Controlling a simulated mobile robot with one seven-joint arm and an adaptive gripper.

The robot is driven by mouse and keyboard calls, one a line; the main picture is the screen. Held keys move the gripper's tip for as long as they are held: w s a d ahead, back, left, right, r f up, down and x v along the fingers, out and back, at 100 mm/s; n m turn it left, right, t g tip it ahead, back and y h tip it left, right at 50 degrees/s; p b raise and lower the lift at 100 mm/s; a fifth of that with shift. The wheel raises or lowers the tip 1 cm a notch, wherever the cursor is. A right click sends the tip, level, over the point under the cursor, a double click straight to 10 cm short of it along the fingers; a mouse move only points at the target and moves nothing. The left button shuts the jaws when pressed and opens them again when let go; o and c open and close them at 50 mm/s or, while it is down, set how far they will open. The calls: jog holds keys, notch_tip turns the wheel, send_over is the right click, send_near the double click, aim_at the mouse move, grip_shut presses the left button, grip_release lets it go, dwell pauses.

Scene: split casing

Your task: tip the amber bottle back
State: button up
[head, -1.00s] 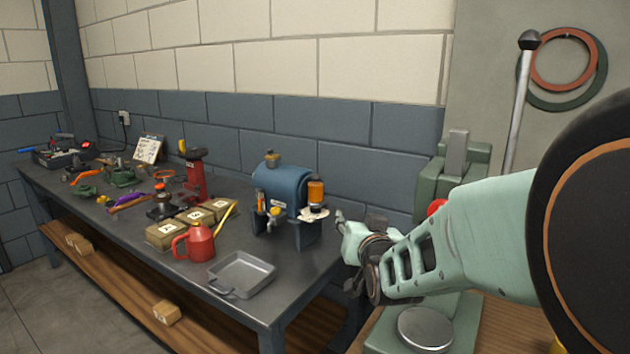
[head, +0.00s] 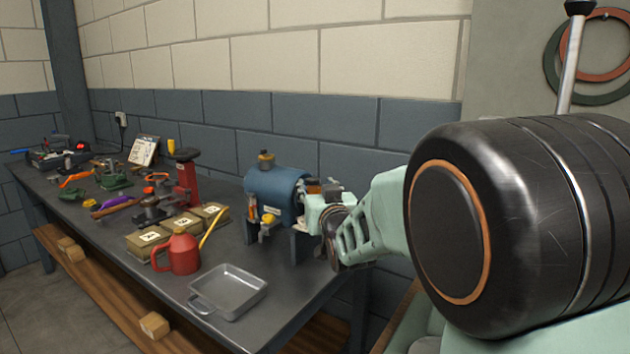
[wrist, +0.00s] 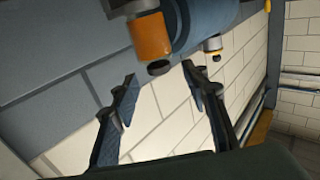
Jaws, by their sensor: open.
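The amber bottle (wrist: 151,37) shows at the top of the wrist view, beside the blue rounded tank (wrist: 190,18), with a grey fitting at one end and a dark knob near the other. In the head view, the blue tank (head: 274,194) stands on the bench, and my gripper hides most of the bottle at its right side. My gripper (wrist: 158,75) is open, its two fingers apart and pointing toward the bottle. Nothing is between the fingertips; the bottle appears just beyond them. I cannot tell from these views whether either finger touches it.
A second, smaller vial (wrist: 213,44) sits farther along the tank. On the bench, a grey pan (head: 229,291), a red oil can (head: 179,252) and several labelled boxes (head: 149,240) stand left of the tank. The block wall (head: 352,160) is close behind.

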aim_at(315, 182)
jog(key=shift+w+a, duration=0.2)
jog(key=shift+w, duration=1.05)
jog(key=shift+w+a, duration=0.2)
jog(key=shift+w, duration=1)
jog(key=shift+c, duration=0.3)
grip_shut()
